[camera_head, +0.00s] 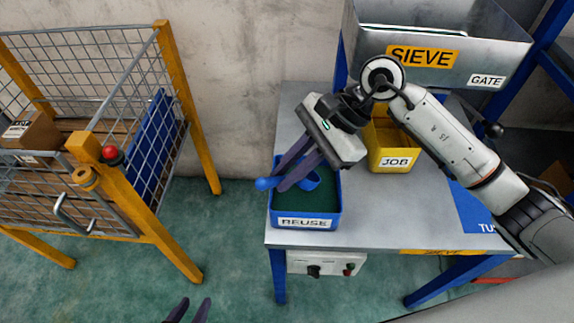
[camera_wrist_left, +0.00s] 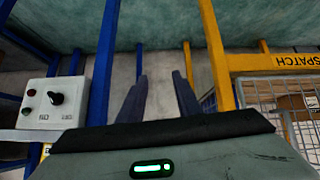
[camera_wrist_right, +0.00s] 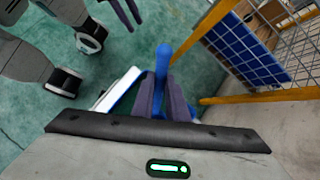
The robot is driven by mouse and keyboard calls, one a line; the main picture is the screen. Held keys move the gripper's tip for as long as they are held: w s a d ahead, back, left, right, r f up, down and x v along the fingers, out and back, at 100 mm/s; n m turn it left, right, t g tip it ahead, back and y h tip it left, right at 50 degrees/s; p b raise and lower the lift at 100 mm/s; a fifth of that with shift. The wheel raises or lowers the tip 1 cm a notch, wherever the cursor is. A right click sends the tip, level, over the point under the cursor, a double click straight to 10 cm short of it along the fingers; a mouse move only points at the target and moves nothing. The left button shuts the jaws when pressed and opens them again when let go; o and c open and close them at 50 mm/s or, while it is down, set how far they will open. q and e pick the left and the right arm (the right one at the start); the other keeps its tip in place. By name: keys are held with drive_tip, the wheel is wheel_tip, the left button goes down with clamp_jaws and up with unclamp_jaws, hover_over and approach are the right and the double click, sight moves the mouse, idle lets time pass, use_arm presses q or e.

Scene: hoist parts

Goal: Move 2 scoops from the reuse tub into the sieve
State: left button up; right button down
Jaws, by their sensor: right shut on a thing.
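The blue reuse tub (camera_head: 306,222) stands at the left end of the grey table, with dark green content inside. The grey sieve (camera_head: 440,55) stands raised at the back right, with a gate label on its front. My right gripper (camera_head: 282,184) is over the tub, shut on a blue scoop (camera_head: 309,181). The scoop's handle end sticks out left of the fingers, and its bowl is at or just above the tub; whether it holds anything is unclear. In the right wrist view the blue handle (camera_wrist_right: 162,60) sits between the fingers. My left gripper (camera_head: 188,310) is open and empty, low at the bottom edge.
A yellow job tub (camera_head: 390,150) stands right of the reuse tub, behind my right arm. A wire cage (camera_head: 90,100) with yellow posts stands at left. A switch box (camera_head: 327,264) hangs under the table front. Floor between cage and table is clear.

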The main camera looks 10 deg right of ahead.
wheel_tip(320, 180, down, 4)
drive_tip(key=shift+r+b, duration=0.25)
drive_tip(key=shift+b, duration=0.4)
drive_tip(key=shift+w+d+f+b, duration=0.1)
drive_tip(key=shift+d+f+b, duration=0.1)
drive_tip(key=shift+f+b, duration=0.6)
drive_tip(key=shift+w+d+f, duration=0.1)
drive_tip(key=shift+d+f, duration=0.05)
drive_tip(key=shift+d, duration=0.05)
use_arm(q)
drive_tip(key=shift+w+d+f, duration=0.1)
drive_tip(key=shift+d+f, duration=0.15)
drive_tip(key=shift+f, duration=0.3)
drive_tip(key=shift+w+d+f, duration=0.1)
drive_tip(key=shift+d+f, duration=0.1)
drive_tip(key=shift+f, duration=0.3)
drive_tip(key=shift+w+r, duration=0.15)
drive_tip(key=shift+r, duration=0.05)
